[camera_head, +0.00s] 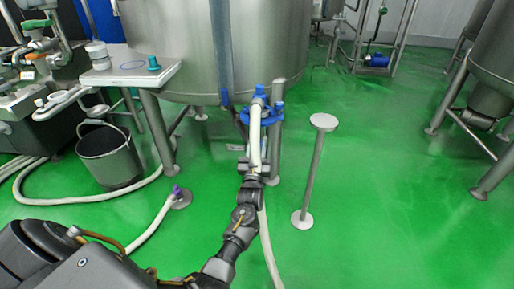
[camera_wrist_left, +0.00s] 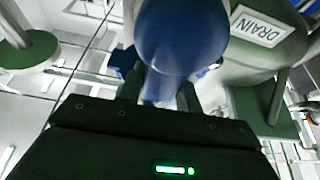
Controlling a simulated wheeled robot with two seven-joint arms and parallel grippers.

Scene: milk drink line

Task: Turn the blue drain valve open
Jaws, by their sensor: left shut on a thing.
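The blue drain valve (camera_head: 262,113) sits at the front foot of the large steel tank, with a pale hose hanging from it. My left arm reaches up from the bottom of the head view to just below the valve; the hose partly hides the fingers there. In the left wrist view my left gripper (camera_wrist_left: 160,92) is shut on a blue part of the valve (camera_wrist_left: 180,40), which fills the space between and beyond the fingers. A white DRAIN label (camera_wrist_left: 257,26) shows beside it. Whether the valve is turned cannot be told. My right gripper is not in view.
The steel tank (camera_head: 165,45) stands behind the valve. A grey post with a round top (camera_head: 323,122) stands to the right. A steel bucket (camera_head: 108,158) and a hose end with a purple tip (camera_head: 177,191) are to the left.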

